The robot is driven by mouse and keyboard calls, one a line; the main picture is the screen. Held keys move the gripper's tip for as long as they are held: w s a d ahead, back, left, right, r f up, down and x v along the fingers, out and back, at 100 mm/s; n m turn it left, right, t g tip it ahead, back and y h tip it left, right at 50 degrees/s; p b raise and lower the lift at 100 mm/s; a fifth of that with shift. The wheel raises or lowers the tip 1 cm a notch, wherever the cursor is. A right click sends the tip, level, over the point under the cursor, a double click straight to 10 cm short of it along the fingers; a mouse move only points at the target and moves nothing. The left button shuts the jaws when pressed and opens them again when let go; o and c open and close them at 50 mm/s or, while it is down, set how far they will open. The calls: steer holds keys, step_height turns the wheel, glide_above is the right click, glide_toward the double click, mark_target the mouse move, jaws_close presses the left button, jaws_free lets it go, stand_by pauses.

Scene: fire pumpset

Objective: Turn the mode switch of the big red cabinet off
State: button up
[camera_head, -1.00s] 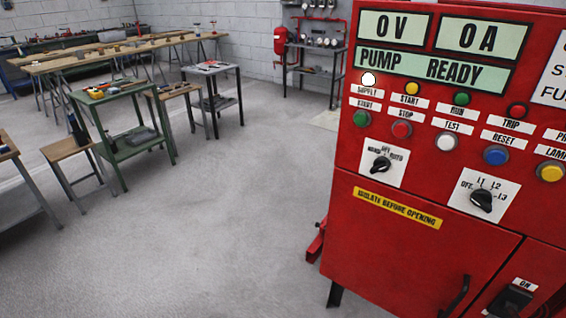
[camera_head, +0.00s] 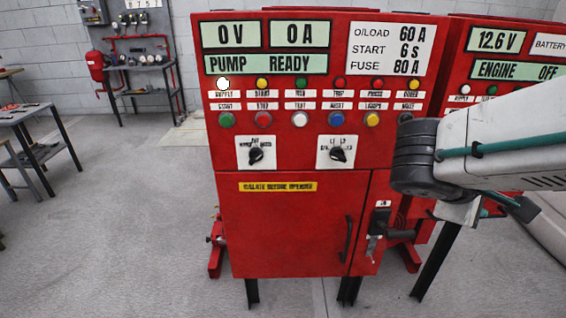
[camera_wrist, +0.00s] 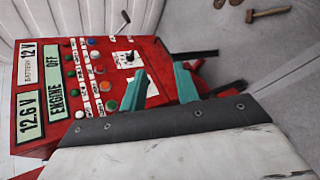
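The big red cabinet (camera_head: 285,225) stands in the middle of the head view, with displays reading 0 V, 0 A and PUMP READY. Its mode switch (camera_head: 256,155) is a black rotary knob on a white plate at the left, below the buttons. The knob seems tilted toward the upper right, but its label is too small to read surely. My arm reaches in from the right, in front of the cabinet's right edge. In the wrist view my gripper (camera_wrist: 160,88) shows two teal fingers spread apart with nothing between them. The fingers do not show clearly in the head view.
A second black knob (camera_head: 338,154) sits right of the mode switch. A door handle (camera_head: 346,238) and a black isolator switch (camera_head: 379,220) are lower. A second red cabinet (camera_head: 462,85), reading ENGINE OFF, stands at the right behind my arm.

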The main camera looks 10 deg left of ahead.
steer(key=w+a+n+t, duration=0.4)
steer(key=a, duration=0.4)
steer(key=n+t+y, duration=0.7)
steer(key=n+y, duration=0.7)
steer(key=n, duration=0.1)
glide_toward(257, 159)
steer(key=w, duration=0.1)
steer(key=x, duration=0.7)
steer(key=shift+w+a, duration=0.1)
steer(key=shift+a, duration=0.05)
steer(key=shift+m, duration=0.3)
jaws_close()
